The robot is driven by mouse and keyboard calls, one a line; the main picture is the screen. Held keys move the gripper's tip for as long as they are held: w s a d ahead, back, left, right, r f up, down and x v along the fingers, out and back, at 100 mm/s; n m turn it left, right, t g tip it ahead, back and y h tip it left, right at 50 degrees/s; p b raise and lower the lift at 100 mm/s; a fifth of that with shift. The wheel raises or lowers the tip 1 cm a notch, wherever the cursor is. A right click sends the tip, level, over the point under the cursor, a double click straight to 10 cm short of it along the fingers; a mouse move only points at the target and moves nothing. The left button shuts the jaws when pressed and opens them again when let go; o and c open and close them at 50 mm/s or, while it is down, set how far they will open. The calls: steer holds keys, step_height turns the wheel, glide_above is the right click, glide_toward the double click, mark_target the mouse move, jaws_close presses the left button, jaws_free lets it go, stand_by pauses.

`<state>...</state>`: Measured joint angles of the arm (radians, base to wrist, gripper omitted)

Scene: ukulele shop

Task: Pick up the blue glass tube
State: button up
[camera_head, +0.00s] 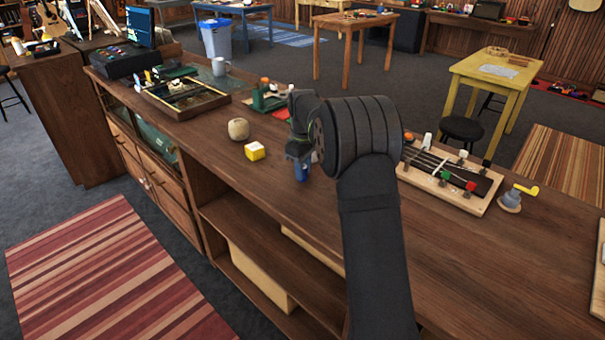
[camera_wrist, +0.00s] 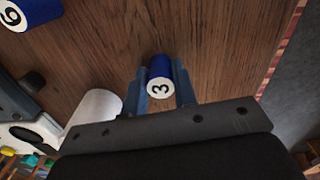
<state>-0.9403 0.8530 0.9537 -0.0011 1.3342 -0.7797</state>
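A blue tube (camera_wrist: 159,77) with a white end marked 3 is between the two fingers of my gripper (camera_wrist: 162,88) in the wrist view. The fingers flank it closely on both sides; I cannot tell whether they press on it. In the head view my gripper (camera_head: 300,148) points down over the wooden counter, and a blue piece (camera_head: 302,171) shows at its lower end. A second blue tube (camera_wrist: 30,12), with a white end marked with a 6 or 9, lies at the upper left of the wrist view, apart from my gripper.

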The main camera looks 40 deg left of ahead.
steer(key=shift+c, duration=0.5)
steer(key=shift+r, duration=0.1)
step_height(320, 180, up, 4)
steer(key=shift+f, duration=0.1)
steer(key=w+d+r, duration=0.4)
steer(key=d+r, duration=0.3)
steer(key=d, duration=0.4)
steer(key=shift+w, duration=0.2)
